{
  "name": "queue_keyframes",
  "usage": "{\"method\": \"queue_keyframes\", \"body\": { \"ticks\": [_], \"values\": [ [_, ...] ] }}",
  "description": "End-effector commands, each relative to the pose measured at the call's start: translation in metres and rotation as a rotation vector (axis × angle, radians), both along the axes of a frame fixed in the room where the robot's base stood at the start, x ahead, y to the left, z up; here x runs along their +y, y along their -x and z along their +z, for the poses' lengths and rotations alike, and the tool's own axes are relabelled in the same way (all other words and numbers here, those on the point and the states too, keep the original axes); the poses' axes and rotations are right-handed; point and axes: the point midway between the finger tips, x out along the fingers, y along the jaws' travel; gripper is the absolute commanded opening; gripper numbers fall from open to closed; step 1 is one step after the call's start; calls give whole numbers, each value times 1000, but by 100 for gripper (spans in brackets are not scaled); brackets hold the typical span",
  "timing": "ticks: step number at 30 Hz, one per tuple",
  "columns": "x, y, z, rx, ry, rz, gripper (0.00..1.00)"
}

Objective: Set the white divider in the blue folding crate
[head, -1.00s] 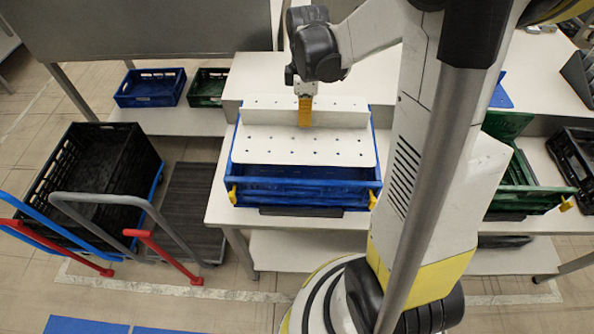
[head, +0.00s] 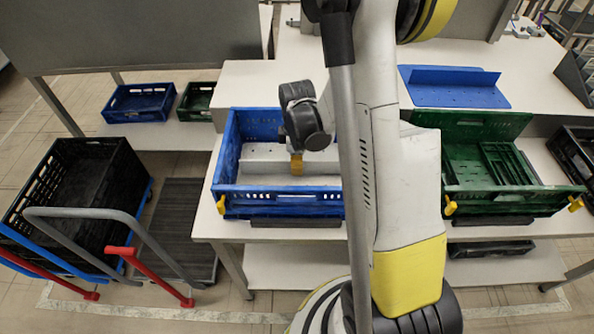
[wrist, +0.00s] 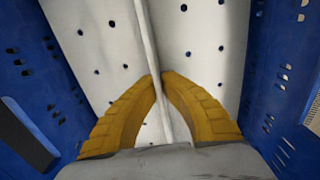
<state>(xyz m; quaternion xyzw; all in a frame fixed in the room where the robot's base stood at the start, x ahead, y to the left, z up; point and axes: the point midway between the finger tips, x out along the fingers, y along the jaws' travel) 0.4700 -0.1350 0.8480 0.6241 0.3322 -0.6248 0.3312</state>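The blue folding crate (head: 280,195) stands open on the white table left of my arm. Its right end is hidden behind my arm. The white divider (head: 258,174), a perforated plate with an upright flange, is down between the crate's walls, below the rim. My gripper (head: 297,168) reaches into the crate from above. In the wrist view, my gripper's yellow fingers (wrist: 160,80) are closed on the thin flange of the white divider (wrist: 105,45), with blue crate walls (wrist: 38,70) on both sides. I cannot tell whether the divider touches the crate floor.
A green crate (head: 510,198) stands on the right, with a blue divider (head: 455,88) on the surface behind it. A black crate (head: 75,185) on a cart is at left. Small blue (head: 140,103) and green crates sit at back left.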

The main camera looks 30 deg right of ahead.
Motion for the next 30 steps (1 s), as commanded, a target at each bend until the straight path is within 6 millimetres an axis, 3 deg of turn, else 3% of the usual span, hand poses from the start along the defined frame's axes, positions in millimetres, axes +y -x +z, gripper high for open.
{"method": "queue_keyframes", "body": {
  "ticks": [11,14,25,30],
  "values": [
    [0,0,-6,0,0,0,0],
    [0,0,-5,0,0,0,27],
    [0,0,-1,0,0,0,27],
    [0,0,26,0,0,0,27]
  ]
}}
